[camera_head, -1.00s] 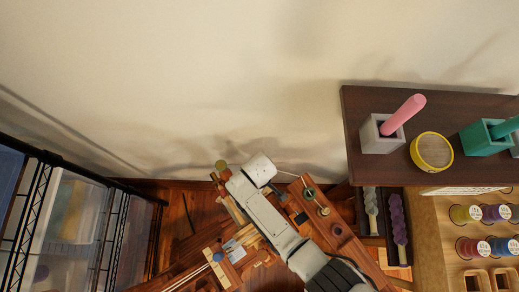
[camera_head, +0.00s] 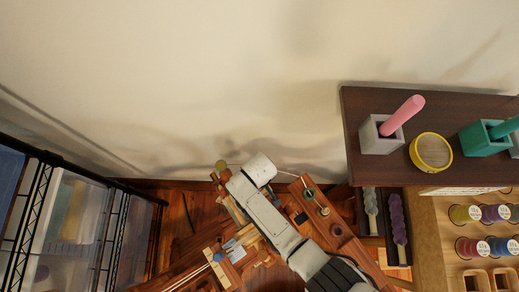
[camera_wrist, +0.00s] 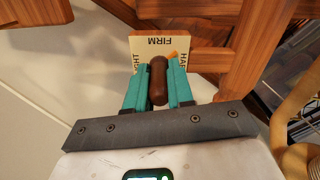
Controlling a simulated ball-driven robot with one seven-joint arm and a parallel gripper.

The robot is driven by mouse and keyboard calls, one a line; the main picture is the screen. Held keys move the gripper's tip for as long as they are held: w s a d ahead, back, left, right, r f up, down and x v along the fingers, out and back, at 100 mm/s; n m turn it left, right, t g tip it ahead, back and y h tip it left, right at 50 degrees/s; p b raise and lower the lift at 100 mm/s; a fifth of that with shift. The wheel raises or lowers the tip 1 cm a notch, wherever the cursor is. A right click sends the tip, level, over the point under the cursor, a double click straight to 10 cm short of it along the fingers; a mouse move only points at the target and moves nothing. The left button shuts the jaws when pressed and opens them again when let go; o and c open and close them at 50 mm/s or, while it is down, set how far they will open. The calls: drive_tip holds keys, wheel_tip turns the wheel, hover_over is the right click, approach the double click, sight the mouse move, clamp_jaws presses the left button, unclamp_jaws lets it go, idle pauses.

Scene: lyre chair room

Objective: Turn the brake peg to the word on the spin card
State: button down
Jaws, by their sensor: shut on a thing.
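In the wrist view, my gripper (camera_wrist: 160,68) has teal fingers shut on the brown, rounded brake peg (camera_wrist: 158,86), one on each side. Behind the peg is a cream dial plate (camera_wrist: 150,46). It has FIRM along its top edge, a partly covered word starting HAR on the right, and one ending in GHT on the left. A small orange pointer (camera_wrist: 173,55) shows at the upper right of the peg, between FIRM and HAR. In the head view my arm covers the peg. A small pale card (camera_head: 234,250) lies left of my arm; its writing is too small to read.
Wooden beams (camera_wrist: 205,28) frame the dial in the wrist view. In the head view, a dark shelf (camera_head: 375,105) with pots and a yellow-rimmed tin (camera_head: 431,151) stands right. Thread spools (camera_head: 465,213) are below it. A black wire rack (camera_head: 120,235) stands left.

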drive_tip(key=m, duration=0.4)
drive_tip(key=shift+m, duration=2.2)
drive_tip(key=c, duration=1)
unclamp_jaws()
wheel_tip(320, 180, up, 11)
drive_tip(key=shift+f+p, duration=0.15)
drive_tip(key=shift+p, duration=0.7)
